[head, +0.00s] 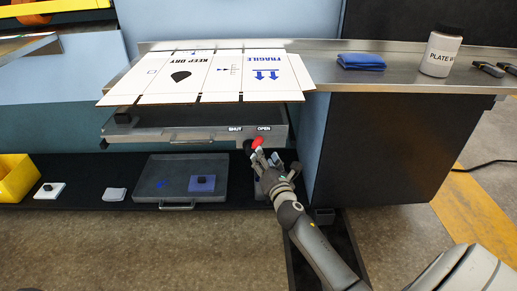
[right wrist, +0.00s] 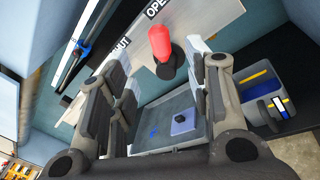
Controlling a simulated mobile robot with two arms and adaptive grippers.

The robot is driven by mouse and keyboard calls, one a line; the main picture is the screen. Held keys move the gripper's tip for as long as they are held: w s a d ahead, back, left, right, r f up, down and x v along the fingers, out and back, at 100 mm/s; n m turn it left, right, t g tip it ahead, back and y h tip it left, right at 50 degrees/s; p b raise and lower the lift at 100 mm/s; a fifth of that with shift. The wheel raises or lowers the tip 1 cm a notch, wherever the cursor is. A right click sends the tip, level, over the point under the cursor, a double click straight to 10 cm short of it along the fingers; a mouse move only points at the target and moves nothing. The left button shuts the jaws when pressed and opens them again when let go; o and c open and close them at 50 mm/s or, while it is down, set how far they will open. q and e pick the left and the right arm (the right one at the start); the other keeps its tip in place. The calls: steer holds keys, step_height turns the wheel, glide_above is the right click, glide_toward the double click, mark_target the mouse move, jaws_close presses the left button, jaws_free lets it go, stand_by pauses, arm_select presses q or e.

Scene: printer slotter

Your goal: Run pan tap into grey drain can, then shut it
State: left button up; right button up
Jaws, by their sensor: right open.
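The pan (head: 195,133) is a flat metal tray under the cardboard, with SHUT and OPEN printed on its front. The tap has a red handle (head: 257,142) on a black hub, near the OPEN label; it also shows in the right wrist view (right wrist: 161,44). My right gripper (head: 265,155) is open at the tap. In the right wrist view the handle is ahead of the spread fingers (right wrist: 160,90), with no clear contact. A grey can (right wrist: 268,118) with blue inside and yellow marks stands below; my gripper mostly hides it in the head view. My left gripper is out of view.
Printed cardboard (head: 200,80) overhangs the pan. On the lower shelf are a grey tray (head: 155,190) with a blue block, small white pieces and a yellow bin (head: 15,180). A blue cloth (head: 361,61) and white jar (head: 441,52) stand on the counter. A dark cabinet (head: 390,150) is close right.

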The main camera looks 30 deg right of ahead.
mark_target(259, 144)
steer(key=b+x, duration=0.2)
steer(key=x, duration=0.6)
steer(key=shift+w+f, duration=0.15)
steer(key=shift+w, duration=0.1)
jaws_close()
